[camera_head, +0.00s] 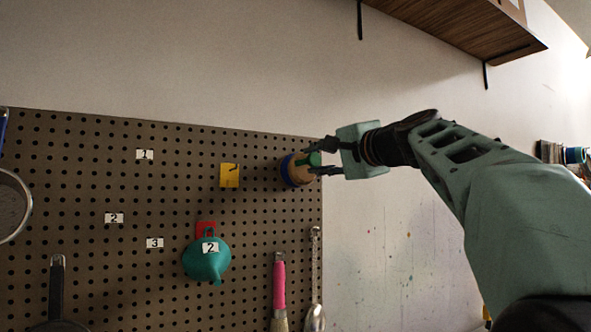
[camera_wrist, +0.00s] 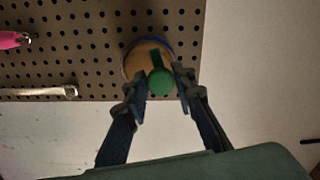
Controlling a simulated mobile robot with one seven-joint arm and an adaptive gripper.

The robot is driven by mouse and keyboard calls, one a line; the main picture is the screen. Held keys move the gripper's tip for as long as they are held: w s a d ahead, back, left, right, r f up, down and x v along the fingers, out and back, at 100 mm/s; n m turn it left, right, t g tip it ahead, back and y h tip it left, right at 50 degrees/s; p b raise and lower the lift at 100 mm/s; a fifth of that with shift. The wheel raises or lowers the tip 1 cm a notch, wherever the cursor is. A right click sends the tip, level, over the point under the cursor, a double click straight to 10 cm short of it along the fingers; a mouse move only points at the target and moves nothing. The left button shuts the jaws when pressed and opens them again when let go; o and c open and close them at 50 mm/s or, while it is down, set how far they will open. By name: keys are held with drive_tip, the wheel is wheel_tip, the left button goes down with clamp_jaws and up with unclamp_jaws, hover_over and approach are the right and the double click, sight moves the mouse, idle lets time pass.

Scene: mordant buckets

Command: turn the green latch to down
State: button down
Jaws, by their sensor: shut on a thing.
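The green latch (camera_head: 315,158) sits on a round tan knob base (camera_head: 298,172) with a blue rim, near the right edge of the pegboard. In the head view it shows at the right side of the base. In the wrist view the green latch (camera_wrist: 160,79) lies across the tan face (camera_wrist: 139,59), its rounded end towards my gripper. My gripper (camera_head: 313,160) comes in from the right, its two fingers on either side of the latch. It is shut on the latch, which partly shows between the fingertips (camera_wrist: 160,84).
On the pegboard (camera_head: 100,180) are a yellow plate with a hook (camera_head: 229,175), a teal funnel (camera_head: 207,261), a pink-handled brush (camera_head: 279,285) and a metal spoon (camera_head: 315,275). A wooden shelf (camera_head: 460,25) is above.

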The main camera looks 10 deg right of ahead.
drive_tip(key=shift+n+b, duration=0.75)
drive_tip(key=shift+n, duration=0.75)
drive_tip(key=c, duration=1.6)
unclamp_jaws()
drive_tip(key=v, duration=0.7)
drive_tip(key=shift+s+d, duration=0.1)
drive_tip(key=shift+s, duration=0.2)
